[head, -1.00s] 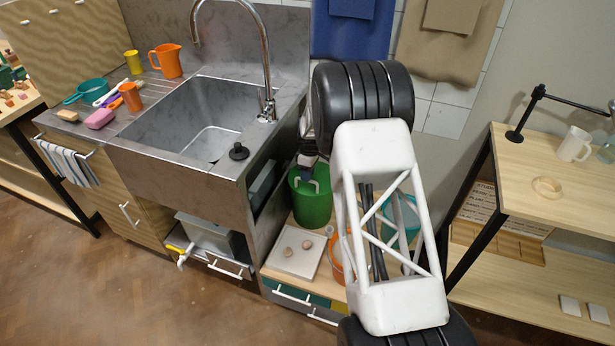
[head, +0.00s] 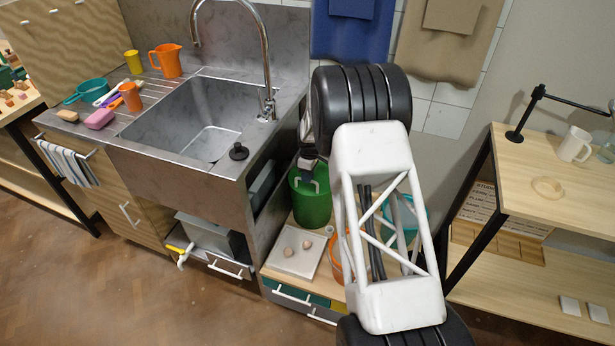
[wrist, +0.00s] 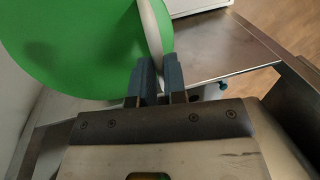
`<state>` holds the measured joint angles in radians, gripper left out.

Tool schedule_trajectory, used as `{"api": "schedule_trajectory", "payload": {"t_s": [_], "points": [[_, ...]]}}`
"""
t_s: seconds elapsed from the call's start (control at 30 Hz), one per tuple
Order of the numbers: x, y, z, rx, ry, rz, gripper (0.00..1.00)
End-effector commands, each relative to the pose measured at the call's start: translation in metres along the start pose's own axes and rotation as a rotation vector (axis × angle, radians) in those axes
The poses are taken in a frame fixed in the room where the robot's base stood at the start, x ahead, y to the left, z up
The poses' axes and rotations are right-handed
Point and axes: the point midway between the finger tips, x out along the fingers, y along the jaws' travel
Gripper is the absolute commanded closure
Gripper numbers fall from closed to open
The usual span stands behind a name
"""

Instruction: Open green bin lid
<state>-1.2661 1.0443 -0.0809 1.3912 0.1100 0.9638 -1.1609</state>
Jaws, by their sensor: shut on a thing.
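The green bin (head: 311,207) stands on the low shelf between the sink and the right-hand table, partly behind my arm in the head view. Its round green lid (wrist: 70,40) fills the upper left of the wrist view, with a pale curved handle (wrist: 151,30) on it. My gripper (wrist: 158,68) is shut on this handle, with one dark finger on each side of it. In the head view my gripper (head: 306,168) is small and dark at the top of the bin. I cannot tell there whether the lid is raised.
The steel sink (head: 190,115) and its side wall stand close to the left of the bin. A white board (head: 296,254) with small round pieces lies in front of it. An orange container (head: 335,262) and a teal one (head: 411,217) are partly hidden by my arm.

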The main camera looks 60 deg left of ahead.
Motion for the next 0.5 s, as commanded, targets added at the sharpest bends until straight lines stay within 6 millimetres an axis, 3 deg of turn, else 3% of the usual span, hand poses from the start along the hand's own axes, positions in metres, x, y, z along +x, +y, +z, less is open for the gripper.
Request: {"api": "schedule_trajectory", "payload": {"t_s": [0.27,0.5], "points": [[-0.005,0.001,0.0,0.0,0.0,0.0,1.0],[-0.024,0.008,0.0,0.0,0.001,0.003,1.0]]}}
